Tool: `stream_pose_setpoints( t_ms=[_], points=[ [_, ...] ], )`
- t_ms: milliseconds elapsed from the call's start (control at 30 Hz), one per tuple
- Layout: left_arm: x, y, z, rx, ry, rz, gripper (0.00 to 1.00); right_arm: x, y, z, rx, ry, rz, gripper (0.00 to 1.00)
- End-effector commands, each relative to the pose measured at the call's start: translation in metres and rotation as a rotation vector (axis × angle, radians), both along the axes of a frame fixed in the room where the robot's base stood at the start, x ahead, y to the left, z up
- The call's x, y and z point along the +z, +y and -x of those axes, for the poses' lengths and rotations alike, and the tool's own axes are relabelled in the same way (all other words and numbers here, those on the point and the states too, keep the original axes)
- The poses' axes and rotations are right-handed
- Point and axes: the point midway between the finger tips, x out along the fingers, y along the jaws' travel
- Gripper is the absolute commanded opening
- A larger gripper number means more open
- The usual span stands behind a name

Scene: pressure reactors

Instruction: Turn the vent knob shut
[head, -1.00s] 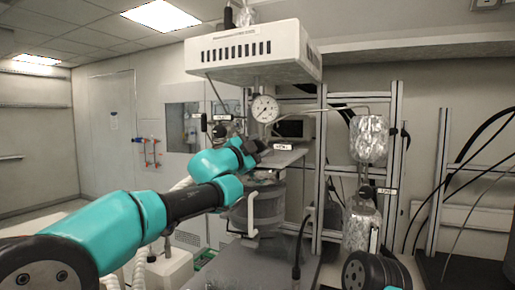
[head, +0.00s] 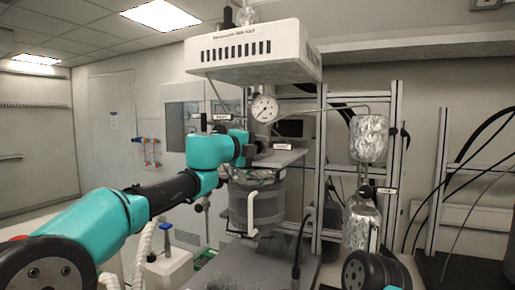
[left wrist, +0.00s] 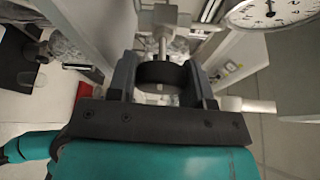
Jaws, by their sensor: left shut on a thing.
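The vent knob is a dark round knob (left wrist: 163,74) on a pale metal stem in the left wrist view. My left gripper (left wrist: 162,82) is shut on it, with one dark finger on each side. In the head view my left gripper (head: 262,148) is at the reactor's head, under the pressure gauge (head: 264,108) and beside a small white label (head: 283,146). The knob is hidden there behind the gripper. I cannot tell how far the knob is turned. My right gripper is not in view.
The reactor vessel (head: 266,207) with a white handle stands below the gripper. A white vented box (head: 250,50) hangs above it. Metal frames and foil-wrapped cylinders (head: 369,138) stand to the right. A pale side fitting (left wrist: 248,104) lies close to the right finger.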

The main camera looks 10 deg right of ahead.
Motion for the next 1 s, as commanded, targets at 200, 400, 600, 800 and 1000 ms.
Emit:
stream_pose_setpoints(
  t_ms=[200,400,600,800,1000],
  points=[
    [-0.0011,-0.0006,-0.0001,-0.001,-0.023,-0.034,0.23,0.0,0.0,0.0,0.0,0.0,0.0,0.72],
    [-0.0013,-0.0008,0.0001,-0.001,-0.026,-0.038,0.23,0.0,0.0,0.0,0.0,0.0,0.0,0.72],
    [-0.0013,-0.0008,0.0001,-0.002,-0.026,-0.038,0.49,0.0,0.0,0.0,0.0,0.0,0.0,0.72],
    [-0.0008,-0.0006,0.0001,-0.001,-0.026,-0.036,0.68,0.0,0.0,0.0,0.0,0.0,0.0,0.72],
    [-0.0009,-0.0004,0.0,-0.001,-0.025,-0.036,0.72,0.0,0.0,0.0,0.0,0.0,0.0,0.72]
  ],
)
